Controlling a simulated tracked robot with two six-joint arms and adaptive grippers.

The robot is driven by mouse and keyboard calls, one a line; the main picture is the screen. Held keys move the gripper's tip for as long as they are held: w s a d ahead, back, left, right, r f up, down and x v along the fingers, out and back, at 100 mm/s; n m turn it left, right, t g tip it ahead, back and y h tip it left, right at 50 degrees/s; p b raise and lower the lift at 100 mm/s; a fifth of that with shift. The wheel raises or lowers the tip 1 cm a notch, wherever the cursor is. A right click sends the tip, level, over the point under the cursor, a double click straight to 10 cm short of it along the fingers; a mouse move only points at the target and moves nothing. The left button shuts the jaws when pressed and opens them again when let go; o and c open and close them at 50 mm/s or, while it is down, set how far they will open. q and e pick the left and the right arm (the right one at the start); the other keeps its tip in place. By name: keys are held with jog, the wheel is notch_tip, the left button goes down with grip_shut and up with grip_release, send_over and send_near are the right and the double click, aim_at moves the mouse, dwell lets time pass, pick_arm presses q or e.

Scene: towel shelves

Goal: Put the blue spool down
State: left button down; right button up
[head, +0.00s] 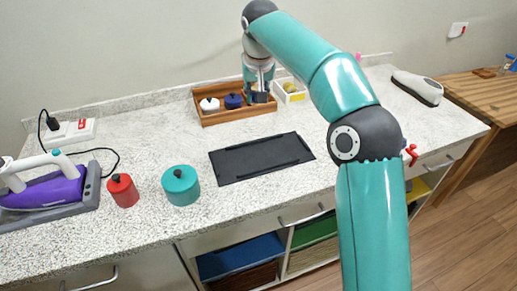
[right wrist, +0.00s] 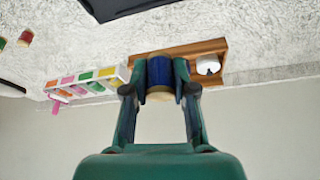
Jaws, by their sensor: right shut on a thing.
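The blue spool (right wrist: 160,72), with a tan end, sits between the two fingers of my right gripper (right wrist: 160,92) in the right wrist view. The gripper is shut on it. In the head view my right gripper (head: 258,92) points down at the right part of the wooden tray (head: 222,119); its fingers largely hide the spool there. I cannot tell whether the spool touches the tray floor. My left gripper is in neither view.
A white jar (head: 209,105) and a dark blue jar (head: 233,101) stand in the tray, left of the gripper. A white divided box (head: 294,97) is close on the right. A black mat (head: 262,158) lies in front. Red (head: 123,191) and teal (head: 181,186) canisters stand front left.

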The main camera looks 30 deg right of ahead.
jog(key=b, duration=0.2)
send_over(261, 152)
jog(key=s, duration=0.1)
jog(key=f, duration=1.3)
jog(key=shift+a+f, duration=0.3)
jog(key=shift+f, duration=2.6)
jog(key=shift+f, duration=0.1)
jog(key=o, duration=0.8)
jog(key=shift+r, duration=0.25)
jog(key=v, duration=1.1)
jog(key=shift+s+a+r, duration=0.15)
jog(key=shift+s+r, duration=0.05)
jog(key=shift+r, duration=0.15)
